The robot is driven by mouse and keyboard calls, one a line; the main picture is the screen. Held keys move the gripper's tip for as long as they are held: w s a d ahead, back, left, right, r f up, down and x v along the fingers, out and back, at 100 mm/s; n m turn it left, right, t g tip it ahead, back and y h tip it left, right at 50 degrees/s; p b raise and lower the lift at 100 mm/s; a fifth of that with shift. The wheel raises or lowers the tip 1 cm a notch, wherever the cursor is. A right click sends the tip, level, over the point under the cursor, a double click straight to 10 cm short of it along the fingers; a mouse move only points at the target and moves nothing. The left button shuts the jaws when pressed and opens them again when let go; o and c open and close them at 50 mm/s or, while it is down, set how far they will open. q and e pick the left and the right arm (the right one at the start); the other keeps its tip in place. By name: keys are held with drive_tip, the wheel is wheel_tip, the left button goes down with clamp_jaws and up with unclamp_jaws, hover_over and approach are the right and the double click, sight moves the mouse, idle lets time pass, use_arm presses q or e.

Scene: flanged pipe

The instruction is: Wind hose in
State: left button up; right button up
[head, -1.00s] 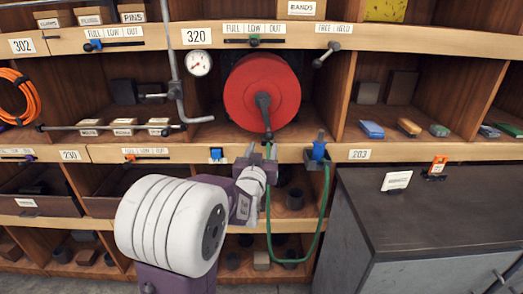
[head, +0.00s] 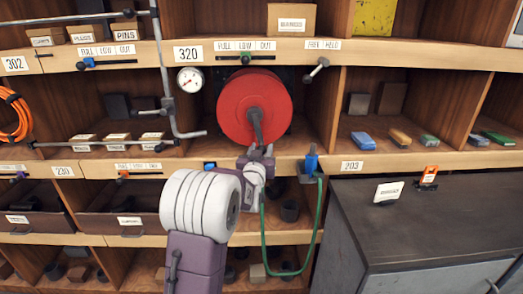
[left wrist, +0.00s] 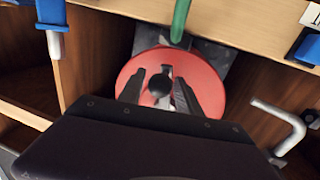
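A red hose reel (head: 285,100) sits in the middle bay, its grey crank arm (head: 254,122) pointing down. A green hose (head: 264,235) hangs in a loop below the shelf edge and rises to a blue-topped piece (head: 311,160) in a holder. My left gripper (head: 258,153) is in front of the lower end of the crank. In the left wrist view its two fingers (left wrist: 159,92) are apart, with the crank's dark knob (left wrist: 160,84) between them; I see gaps on both sides. The red reel (left wrist: 207,78) is behind. My right gripper is not in view.
A lever (head: 317,69) under the FREE/HELD label leans up and right. A gauge (head: 190,80) and a bent grey pipe (head: 174,110) stand left of the reel. A grey cabinet (head: 420,225) stands at the right, with small cards on top.

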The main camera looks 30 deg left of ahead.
use_arm(q)
clamp_jaws()
idle(1.2)
